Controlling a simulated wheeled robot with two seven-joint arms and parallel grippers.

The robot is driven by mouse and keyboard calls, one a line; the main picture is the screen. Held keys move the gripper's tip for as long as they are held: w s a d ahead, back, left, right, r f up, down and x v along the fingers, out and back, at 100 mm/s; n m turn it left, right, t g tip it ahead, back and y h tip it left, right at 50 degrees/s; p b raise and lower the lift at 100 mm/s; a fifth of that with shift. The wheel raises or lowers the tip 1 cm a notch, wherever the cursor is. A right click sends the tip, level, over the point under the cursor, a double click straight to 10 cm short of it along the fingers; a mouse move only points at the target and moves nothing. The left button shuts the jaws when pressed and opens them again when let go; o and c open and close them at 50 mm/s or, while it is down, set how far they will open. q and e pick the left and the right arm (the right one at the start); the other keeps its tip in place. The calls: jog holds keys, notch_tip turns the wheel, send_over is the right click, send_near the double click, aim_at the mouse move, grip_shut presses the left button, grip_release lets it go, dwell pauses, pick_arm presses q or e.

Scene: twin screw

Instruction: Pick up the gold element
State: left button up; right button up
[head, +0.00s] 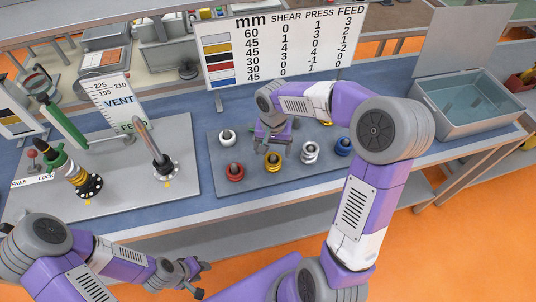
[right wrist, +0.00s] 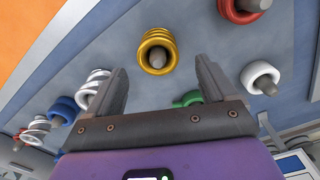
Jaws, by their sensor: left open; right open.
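The gold element (head: 273,160) is a yellow ring-shaped coil around a grey peg on the grey board, and it also shows in the right wrist view (right wrist: 151,57). My right gripper (head: 273,149) is open and empty, pointing down just behind and above the gold element. In the right wrist view the coil appears beyond the fingertips, between their lines, with no finger touching it. My left gripper (head: 196,271) is open and empty, low in front of the bench, far from the coil.
Neighbours on the board (head: 207,173) are a red coil (head: 235,174), white spring (head: 310,154), blue coil (head: 343,147) and white ring (head: 226,136). A green ring (right wrist: 186,99) shows in the right wrist view. A grey bin (head: 455,120) stands right; a lever panel (head: 185,140) left.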

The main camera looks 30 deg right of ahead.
aim_at(273, 157)
jog(key=shift+s+f, duration=0.45)
jog(key=shift+f, duration=0.3)
notch_tip(273, 157, down, 5)
jog(key=shift+a+r+b, duration=0.1)
jog(key=shift+r+b, duration=0.05)
jog(key=shift+b, duration=0.35)
jog(key=shift+w, duration=0.1)
jog(key=shift+c, duration=0.5)
jog(key=c, duration=1.2)
